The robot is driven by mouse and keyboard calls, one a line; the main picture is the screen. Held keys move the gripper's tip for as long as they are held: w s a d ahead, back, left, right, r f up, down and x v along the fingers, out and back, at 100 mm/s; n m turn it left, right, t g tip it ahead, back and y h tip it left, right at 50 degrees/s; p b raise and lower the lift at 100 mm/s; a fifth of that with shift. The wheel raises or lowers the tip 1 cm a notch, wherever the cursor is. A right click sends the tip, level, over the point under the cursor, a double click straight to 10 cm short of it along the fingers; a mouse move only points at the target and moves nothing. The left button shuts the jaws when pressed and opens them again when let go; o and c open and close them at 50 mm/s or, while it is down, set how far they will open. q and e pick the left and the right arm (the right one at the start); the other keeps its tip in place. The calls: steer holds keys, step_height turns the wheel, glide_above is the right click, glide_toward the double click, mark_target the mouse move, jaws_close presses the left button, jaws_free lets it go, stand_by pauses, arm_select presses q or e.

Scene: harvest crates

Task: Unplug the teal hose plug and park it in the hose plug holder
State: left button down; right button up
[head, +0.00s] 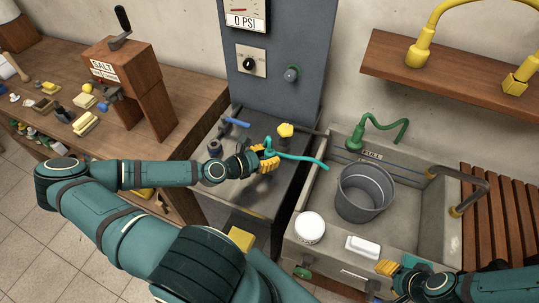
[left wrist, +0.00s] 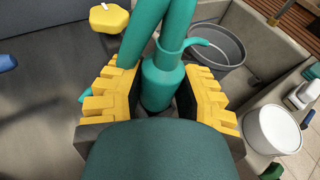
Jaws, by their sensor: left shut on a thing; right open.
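The teal hose plug (left wrist: 162,85) stands between the yellow fingers of my left gripper (left wrist: 160,105), which is shut on it. Its teal hose runs up past the top of the left wrist view. In the head view my left gripper (head: 266,161) is over the grey metal counter (head: 238,195), and the teal hose (head: 300,157) curves right toward the sink. The fingers hide the plug's lower end, so I cannot tell whether it touches anything. I cannot tell which fitting is the hose plug holder. My right gripper (head: 393,269) is open at the sink's front edge.
A grey bucket (head: 365,193), a white tub (head: 310,228) and a white block (head: 362,246) are at the sink (head: 436,216). A yellow knob (head: 285,130) and a blue handle (head: 236,122) are near my left gripper. A grey gauge panel (head: 270,100) rises behind.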

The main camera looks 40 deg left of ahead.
arm_select(q)
steer(key=shift+f, duration=0.35)
steer(key=c, duration=0.6)
jaws_free()
steer(key=shift+c, duration=0.2)
steer(key=shift+v, duration=3.75)
